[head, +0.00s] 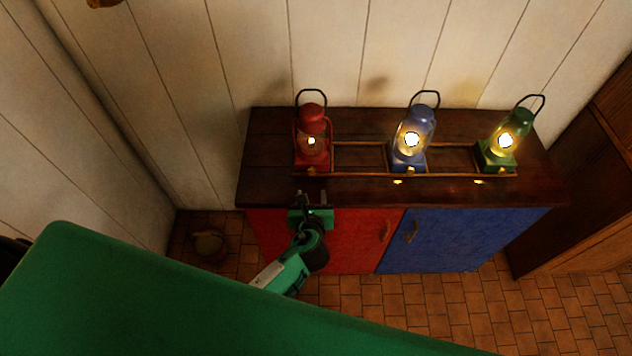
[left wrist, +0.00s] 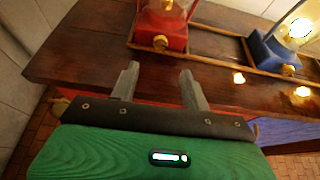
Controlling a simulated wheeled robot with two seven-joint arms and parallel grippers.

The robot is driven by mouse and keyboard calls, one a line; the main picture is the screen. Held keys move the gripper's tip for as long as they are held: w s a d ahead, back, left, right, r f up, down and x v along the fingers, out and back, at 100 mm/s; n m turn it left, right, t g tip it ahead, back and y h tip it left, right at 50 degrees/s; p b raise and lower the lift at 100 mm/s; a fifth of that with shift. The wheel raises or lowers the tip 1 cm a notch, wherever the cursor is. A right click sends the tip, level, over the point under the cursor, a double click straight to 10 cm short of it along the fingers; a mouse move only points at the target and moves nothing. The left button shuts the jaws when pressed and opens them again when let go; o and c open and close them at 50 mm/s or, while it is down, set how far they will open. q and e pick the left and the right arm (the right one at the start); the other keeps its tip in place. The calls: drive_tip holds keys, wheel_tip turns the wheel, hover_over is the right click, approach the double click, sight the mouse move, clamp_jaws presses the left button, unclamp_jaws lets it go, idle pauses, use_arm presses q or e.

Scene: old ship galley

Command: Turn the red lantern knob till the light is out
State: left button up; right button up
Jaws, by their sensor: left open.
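The red lantern (head: 312,138) stands upright at the left end of the cabinet top, and a small dim flame shows in its glass. Its lower part also shows in the left wrist view (left wrist: 168,28), with a brass knob (left wrist: 160,42) on the front of its base. My left gripper (head: 313,194) is open and empty at the front edge of the cabinet top, in front of the red lantern. In the left wrist view its two fingers (left wrist: 158,78) point towards the knob and stay apart from it. My right gripper is not in view.
A blue lantern (head: 411,140) and a green lantern (head: 508,140), both brightly lit, stand to the right. A low wooden rail (head: 360,175) runs before the lanterns. The cabinet has a red door (head: 350,240) and a blue door (head: 465,240). A dark wooden piece stands at far right.

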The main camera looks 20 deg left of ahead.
sight(312, 173)
use_arm(q)
drive_tip(key=b+x, duration=0.5)
drive_tip(key=x, duration=0.3)
drive_tip(key=shift+f, duration=0.1)
drive_tip(key=shift+w+a+f+b, duration=0.1)
drive_tip(key=shift+w+f+b, duration=0.05)
drive_tip(key=shift+w+b, duration=0.2)
drive_tip(key=shift+w+a+f+b, duration=0.1)
drive_tip(key=shift+w+a+b, duration=0.1)
drive_tip(key=shift+w+b, duration=0.3)
drive_tip(key=shift+w, duration=0.1)
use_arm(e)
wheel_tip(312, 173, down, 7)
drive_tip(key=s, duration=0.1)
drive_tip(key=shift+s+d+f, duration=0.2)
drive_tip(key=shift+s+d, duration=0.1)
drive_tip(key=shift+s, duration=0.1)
use_arm(q)
drive_tip(key=shift+c, duration=1.1)
drive_tip(key=c, duration=0.7)
drive_tip(key=shift+c, duration=0.4)
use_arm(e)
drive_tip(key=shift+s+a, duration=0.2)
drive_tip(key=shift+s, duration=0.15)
